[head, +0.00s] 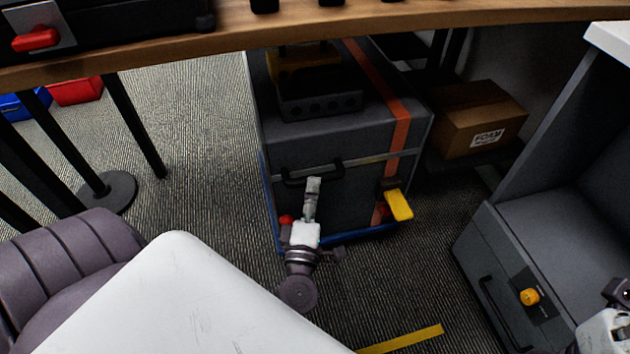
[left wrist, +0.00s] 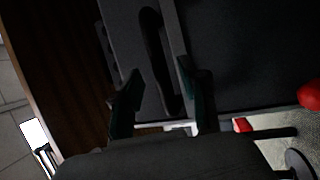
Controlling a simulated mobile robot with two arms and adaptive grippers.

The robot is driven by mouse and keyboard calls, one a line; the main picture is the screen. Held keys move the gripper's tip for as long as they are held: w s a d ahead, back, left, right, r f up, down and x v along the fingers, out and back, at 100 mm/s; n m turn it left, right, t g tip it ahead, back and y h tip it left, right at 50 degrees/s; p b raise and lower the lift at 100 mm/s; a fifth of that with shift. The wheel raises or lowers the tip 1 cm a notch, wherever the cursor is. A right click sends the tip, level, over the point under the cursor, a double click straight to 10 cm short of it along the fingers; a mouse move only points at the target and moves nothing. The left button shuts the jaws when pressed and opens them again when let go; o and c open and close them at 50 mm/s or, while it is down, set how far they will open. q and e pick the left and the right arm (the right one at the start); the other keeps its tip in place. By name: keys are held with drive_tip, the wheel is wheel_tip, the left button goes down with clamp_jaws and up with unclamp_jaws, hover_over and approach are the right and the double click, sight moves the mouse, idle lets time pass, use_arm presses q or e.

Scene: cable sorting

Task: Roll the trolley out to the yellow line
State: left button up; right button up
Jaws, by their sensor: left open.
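The trolley is a dark grey case with an orange stripe on a blue-edged base (head: 355,236), under the wooden table. Its black bar handle (head: 328,170) is on the front face and also shows in the left wrist view (left wrist: 152,50). My left gripper (head: 313,184) is open at the handle. In the left wrist view its two dark fingers (left wrist: 162,88) stand either side of the handle's line; contact cannot be told. A yellow pedal (head: 398,205) sticks out at the trolley's front right. The yellow line (head: 402,340) lies on the floor nearer me. My right gripper's fingers are not visible.
A grey drawer cabinet with a yellow knob (head: 530,297) stands right. A cardboard box (head: 478,118) sits behind it. Black posts (head: 134,125) stand left. The wooden table edge (head: 300,28) crosses above. Carpet between trolley and yellow line looks clear.

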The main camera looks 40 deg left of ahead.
sight(326, 147)
use_arm(q)
drive_tip(key=shift+x, duration=1.65)
clamp_jaws()
